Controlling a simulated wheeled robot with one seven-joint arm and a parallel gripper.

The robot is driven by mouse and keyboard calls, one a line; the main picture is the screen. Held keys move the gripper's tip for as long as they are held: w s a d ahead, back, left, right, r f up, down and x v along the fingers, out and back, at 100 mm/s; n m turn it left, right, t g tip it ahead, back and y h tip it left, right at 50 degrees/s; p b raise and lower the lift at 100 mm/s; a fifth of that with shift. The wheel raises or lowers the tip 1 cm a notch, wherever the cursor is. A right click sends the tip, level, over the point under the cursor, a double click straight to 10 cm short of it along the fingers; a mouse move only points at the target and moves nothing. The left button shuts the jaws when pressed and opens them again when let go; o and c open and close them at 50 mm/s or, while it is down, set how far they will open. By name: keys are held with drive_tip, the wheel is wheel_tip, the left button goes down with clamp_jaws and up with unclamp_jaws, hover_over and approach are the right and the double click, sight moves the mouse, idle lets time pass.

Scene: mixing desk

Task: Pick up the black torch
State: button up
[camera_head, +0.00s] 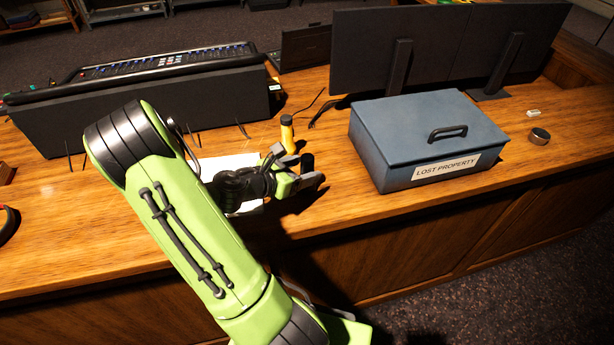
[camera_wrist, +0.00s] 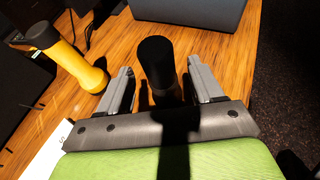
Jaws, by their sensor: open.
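The black torch (camera_wrist: 156,62) stands upright on the wooden desk, its round head towards the wrist camera. In the wrist view it is between the two open fingers of my gripper (camera_wrist: 162,92), with a gap on each side. In the head view the torch (camera_head: 307,161) shows just beyond my gripper (camera_head: 306,180), partly hidden by it. A yellow torch with a black end (camera_head: 287,134) stands a little behind and to the left. It also shows in the wrist view (camera_wrist: 75,62), close to the left finger.
A blue lost property box (camera_head: 395,150) sits to the right on the desk (camera_head: 240,270). Two dark monitors (camera_head: 440,50) stand behind it. A mixing console (camera_head: 150,100) fills the back left. White paper (camera_head: 232,165) lies under my gripper.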

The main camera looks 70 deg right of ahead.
drive_tip(key=x, duration=0.4)
drive_tip(key=shift+s, duration=0.15)
drive_tip(key=shift+a, duration=0.1)
drive_tip(key=shift+c, duration=1)
drive_tip(key=c, duration=1)
